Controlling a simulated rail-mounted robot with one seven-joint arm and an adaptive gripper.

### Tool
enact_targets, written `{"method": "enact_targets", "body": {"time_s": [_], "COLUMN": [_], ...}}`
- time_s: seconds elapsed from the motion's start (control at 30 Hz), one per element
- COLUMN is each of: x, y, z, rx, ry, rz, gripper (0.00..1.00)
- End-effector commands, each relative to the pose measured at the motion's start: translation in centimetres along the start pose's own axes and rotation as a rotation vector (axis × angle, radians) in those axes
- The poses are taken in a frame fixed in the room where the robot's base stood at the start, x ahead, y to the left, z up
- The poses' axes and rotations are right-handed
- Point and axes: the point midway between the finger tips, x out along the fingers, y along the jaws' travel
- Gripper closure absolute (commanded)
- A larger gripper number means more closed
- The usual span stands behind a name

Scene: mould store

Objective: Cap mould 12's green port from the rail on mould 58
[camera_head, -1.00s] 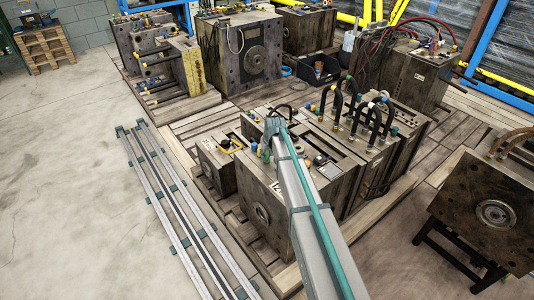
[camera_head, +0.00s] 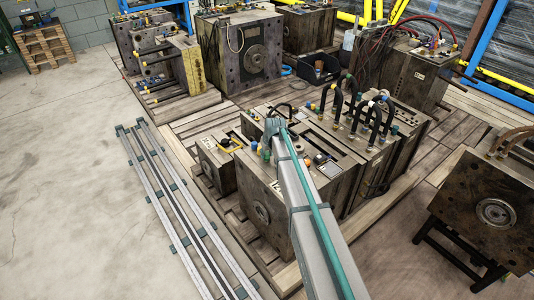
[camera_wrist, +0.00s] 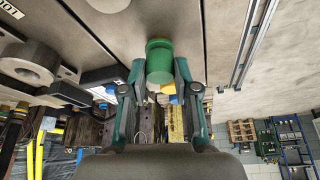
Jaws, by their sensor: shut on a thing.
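My gripper (camera_wrist: 158,85) is shut on a green cap (camera_wrist: 159,62), which sits between its fingertips in the wrist view. A yellow part (camera_wrist: 168,88) shows just beyond the cap; I cannot tell if they touch. In the head view my gripper (camera_head: 272,138) is above the far left part of a large mould (camera_head: 262,200), whose partly covered front label seems to read 12. My arm hides much of that mould's top, and neither the held cap nor a green port can be made out there. No label reading 58 is legible.
Moulds with black looped hoses (camera_head: 360,105) and coloured fittings stand close on the right. A smaller mould (camera_head: 215,165) adjoins at left. Long metal rails (camera_head: 185,215) lie on the floor. A dark mould on a stand (camera_head: 490,205) is at far right.

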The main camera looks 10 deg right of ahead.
Motion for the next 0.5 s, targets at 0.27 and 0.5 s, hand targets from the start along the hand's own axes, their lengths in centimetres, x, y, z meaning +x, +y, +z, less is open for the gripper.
{"method": "enact_targets", "body": {"time_s": [0.27,0.5], "x": [0.15,0.45], "y": [0.0,0.0], "z": [0.06,0.18], "rx": [0.0,0.0], "ry": [0.0,0.0], "rz": [0.0,0.0], "gripper": [0.84,0.84]}}
